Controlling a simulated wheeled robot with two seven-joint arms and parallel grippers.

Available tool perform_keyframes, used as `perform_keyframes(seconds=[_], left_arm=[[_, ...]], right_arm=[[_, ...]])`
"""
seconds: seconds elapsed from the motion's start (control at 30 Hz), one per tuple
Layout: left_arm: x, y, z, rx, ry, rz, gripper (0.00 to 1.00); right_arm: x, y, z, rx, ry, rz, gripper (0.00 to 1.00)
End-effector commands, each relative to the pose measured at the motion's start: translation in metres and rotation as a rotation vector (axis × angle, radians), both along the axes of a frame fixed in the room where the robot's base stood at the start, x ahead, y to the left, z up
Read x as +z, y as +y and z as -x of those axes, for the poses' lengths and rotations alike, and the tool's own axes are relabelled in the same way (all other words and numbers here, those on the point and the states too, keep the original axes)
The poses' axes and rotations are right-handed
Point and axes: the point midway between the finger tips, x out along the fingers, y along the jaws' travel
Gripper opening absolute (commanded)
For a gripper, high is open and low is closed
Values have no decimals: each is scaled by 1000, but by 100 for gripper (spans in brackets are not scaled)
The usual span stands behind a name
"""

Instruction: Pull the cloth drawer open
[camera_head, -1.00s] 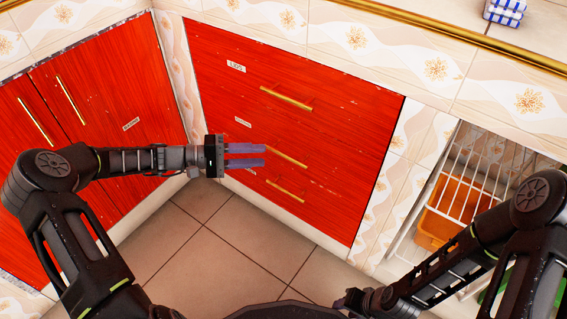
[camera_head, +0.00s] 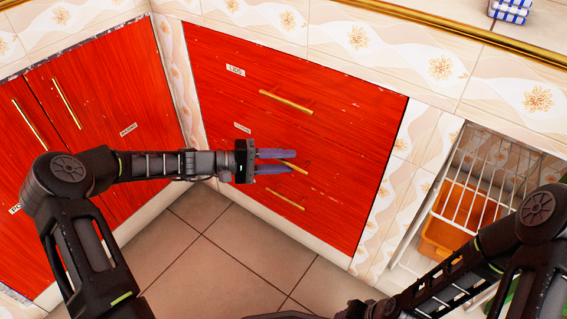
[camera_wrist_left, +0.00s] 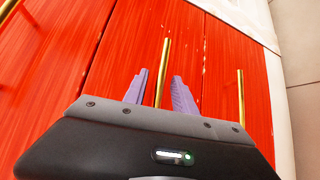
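The red drawer cabinet has stacked drawers with gold bar handles, all looking closed. The top drawer's label (camera_head: 235,70) seems to read LIDS; the middle label (camera_head: 243,128) is too small to read, so I cannot confirm the cloth drawer. My left gripper (camera_head: 292,161) is at the middle drawer (camera_head: 340,170), its purple fingers apart. In the left wrist view the middle handle (camera_wrist_left: 163,72) runs between the two fingertips (camera_wrist_left: 160,77), with gaps on both sides. My right gripper is out of view; only its arm shows at bottom right.
The lower drawer handle (camera_head: 285,199) lies close below my left gripper. Red cupboard doors (camera_head: 95,95) stand at left. A white wire rack (camera_head: 470,190) with an orange bin (camera_head: 455,220) is at right. A checked cloth (camera_head: 510,10) lies on the counter. The tiled floor (camera_head: 205,265) is clear.

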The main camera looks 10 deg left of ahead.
Motion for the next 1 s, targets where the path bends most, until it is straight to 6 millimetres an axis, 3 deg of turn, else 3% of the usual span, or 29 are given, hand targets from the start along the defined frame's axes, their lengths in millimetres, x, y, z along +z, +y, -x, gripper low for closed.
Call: perform_keyframes(seconds=[0.2,0.6,1.0], left_arm=[[0,0,0,0,0,0,32],[0,0,0,-1,0,0,0],[0,0,0,0,0,-1,0]], right_arm=[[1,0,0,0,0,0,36],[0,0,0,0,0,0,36],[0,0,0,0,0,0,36]])
